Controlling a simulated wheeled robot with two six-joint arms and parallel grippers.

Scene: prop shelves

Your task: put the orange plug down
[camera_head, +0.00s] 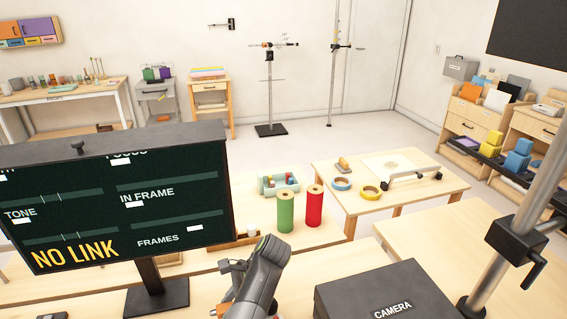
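A small orange piece (227,293) shows at the bottom edge, just left of my dark grey arm link. It may be the orange plug, but it is mostly hidden and too small to be sure. The arm link rises from the bottom centre over the near table.
A black monitor reading NO LINK (115,205) stands at the left. A black CAMERA box (385,297) and a metal pole with a clamp (513,243) are at the right. Green (285,213) and red (315,207) rolls stand beyond my arm. Bare tabletop (325,262) lies between.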

